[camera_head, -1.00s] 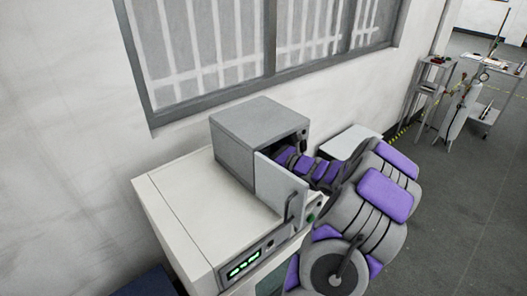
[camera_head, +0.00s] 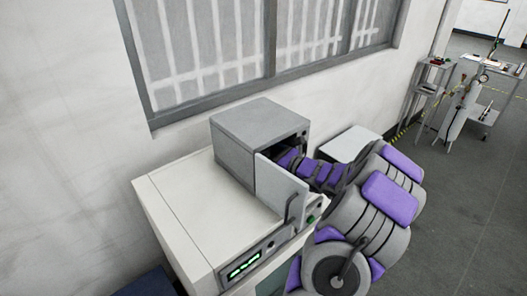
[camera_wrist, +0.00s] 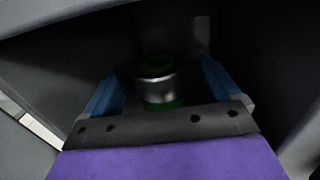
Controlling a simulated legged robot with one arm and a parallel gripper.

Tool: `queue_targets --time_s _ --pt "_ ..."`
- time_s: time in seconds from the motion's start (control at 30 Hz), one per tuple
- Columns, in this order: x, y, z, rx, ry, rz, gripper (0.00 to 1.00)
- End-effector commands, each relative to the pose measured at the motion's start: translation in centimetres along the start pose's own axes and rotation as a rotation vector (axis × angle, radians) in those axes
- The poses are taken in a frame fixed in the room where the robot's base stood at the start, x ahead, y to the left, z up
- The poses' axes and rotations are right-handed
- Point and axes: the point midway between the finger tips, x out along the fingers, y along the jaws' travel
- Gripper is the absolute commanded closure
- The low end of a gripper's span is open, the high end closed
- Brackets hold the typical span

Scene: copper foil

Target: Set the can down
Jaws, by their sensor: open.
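The can (camera_wrist: 155,86), green with a silver band, stands inside the dark box and shows in the wrist view between my two blue fingers. My gripper (camera_wrist: 158,85) is open around it, with a gap visible on each side of the can. The can's lower part is partly hidden by my gripper's palm. In the head view the grey box (camera_head: 236,152) has its door (camera_head: 280,190) swung open, and my arm reaches in through the opening. The can and my fingers are hidden there.
The box stands on a white cabinet (camera_head: 200,215) with a lit green display (camera_head: 244,265). The open door stands just left of my arm. A pale surface (camera_head: 350,143) lies behind my arm. A cart (camera_head: 487,95) and a small stand (camera_head: 436,65) are far right.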

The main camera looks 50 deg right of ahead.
Motion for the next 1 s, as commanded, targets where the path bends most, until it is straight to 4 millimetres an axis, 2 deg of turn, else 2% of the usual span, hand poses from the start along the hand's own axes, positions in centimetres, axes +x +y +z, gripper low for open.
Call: queue_targets --time_s 0.3,0.5,0.7,1.0 --pt "-6.5 -0.2 0.1 0.001 -0.001 -0.006 0.1" --pt "-9.6 -0.1 0.1 0.0 -0.002 -0.005 0.1" --pt "-10.9 0.0 0.1 0.0 -0.002 -0.002 0.1" --pt "-11.0 0.0 0.0 -0.001 -0.001 -0.001 0.1"
